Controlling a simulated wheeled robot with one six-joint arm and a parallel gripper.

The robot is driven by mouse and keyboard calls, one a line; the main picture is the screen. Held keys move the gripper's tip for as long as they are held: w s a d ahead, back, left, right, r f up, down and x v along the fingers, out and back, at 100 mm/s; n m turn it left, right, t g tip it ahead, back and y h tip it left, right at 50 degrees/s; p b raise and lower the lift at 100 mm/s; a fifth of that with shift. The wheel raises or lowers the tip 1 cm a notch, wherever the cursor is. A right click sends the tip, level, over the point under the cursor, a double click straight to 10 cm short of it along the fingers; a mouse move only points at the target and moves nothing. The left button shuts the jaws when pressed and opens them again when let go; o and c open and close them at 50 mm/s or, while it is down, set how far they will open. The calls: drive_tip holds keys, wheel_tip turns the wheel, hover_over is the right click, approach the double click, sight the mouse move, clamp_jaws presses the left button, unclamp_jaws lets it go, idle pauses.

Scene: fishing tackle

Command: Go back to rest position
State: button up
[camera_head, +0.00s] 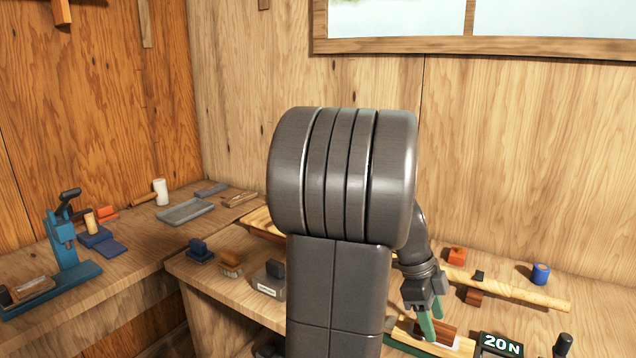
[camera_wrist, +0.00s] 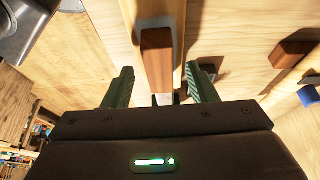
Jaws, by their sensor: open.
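My gripper (camera_head: 431,318) is at the right end of the workbench, pointing down with its green fingers just above a wooden block (camera_head: 439,330). In the wrist view my gripper (camera_wrist: 160,88) is open, its two green fingers spread apart. The same brown wooden block (camera_wrist: 157,62) lies between and beyond the fingers, with a gap on either side, so nothing is held. My large grey arm link hides the middle of the bench in the head view.
A "20 N" device (camera_head: 500,345) stands right of my gripper. A long wooden rod (camera_head: 510,290) lies behind it, with an orange block (camera_head: 457,256) and a blue spool (camera_head: 541,273) near the wall. A blue press (camera_head: 66,250) and grey tray (camera_head: 186,211) are on the left bench.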

drive_tip(key=shift+s+d+f, duration=0.15)
drive_tip(key=shift+d+f, duration=0.05)
drive_tip(key=shift+f, duration=0.35)
drive_tip(key=shift+r+p, duration=0.45)
drive_tip(key=shift+r, duration=0.15)
drive_tip(key=shift+f, duration=0.15)
